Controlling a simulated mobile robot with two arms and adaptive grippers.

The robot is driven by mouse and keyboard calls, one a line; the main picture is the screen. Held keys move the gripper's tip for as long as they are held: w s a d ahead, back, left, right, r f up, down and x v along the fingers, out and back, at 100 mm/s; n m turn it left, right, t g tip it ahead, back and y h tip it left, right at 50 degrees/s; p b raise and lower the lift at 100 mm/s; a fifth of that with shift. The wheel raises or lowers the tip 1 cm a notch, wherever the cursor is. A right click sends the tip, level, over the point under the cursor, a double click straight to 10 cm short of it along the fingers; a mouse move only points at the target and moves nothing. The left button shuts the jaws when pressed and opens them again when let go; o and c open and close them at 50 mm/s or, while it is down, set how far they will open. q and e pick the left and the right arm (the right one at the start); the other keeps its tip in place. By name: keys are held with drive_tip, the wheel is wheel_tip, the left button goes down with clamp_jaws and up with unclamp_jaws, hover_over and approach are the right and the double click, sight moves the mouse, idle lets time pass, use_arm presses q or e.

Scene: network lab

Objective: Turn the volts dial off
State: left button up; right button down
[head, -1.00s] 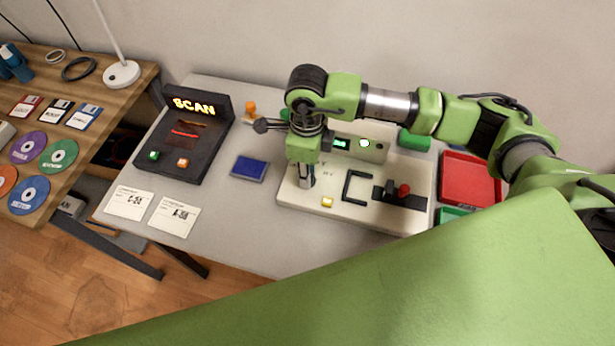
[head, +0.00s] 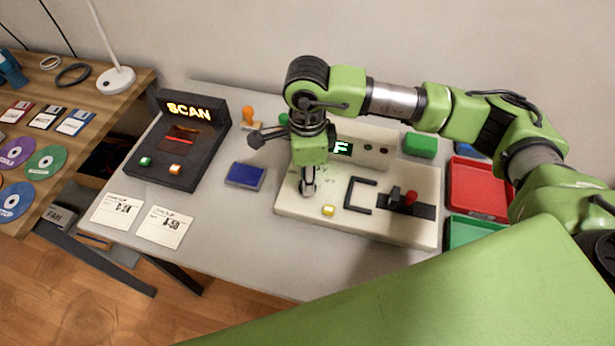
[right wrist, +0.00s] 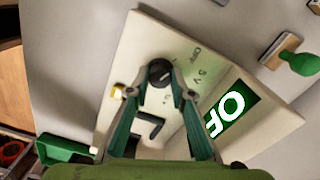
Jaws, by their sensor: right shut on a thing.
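The volts dial (right wrist: 160,72) is a dark round knob on the cream panel (right wrist: 120,110), with marks including OFF and 5 V printed near it. My right gripper (right wrist: 160,80) is shut on the dial, with one finger on each side of it. In the head view my right gripper (head: 307,188) points down at the panel's left part and mostly hides the dial. The green display (right wrist: 228,112) reads "OF" in the wrist view, its end cut off. In the head view the arm covers part of the display (head: 342,149), leaving an "F". My left gripper is not in view.
On the panel are a yellow button (head: 328,210), a black bracket (head: 360,195) and a red-knobbed lever (head: 411,198). A blue pad (head: 245,175) and the SCAN box (head: 180,140) stand left. Red (head: 475,188) and green (head: 470,232) trays lie right.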

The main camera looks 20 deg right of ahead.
drive_tip(key=c, duration=1.8)
unclamp_jaws()
drive_tip(key=shift+r, duration=0.1)
wheel_tip(320, 180, up, 12)
drive_tip(key=shift+f, duration=0.1)
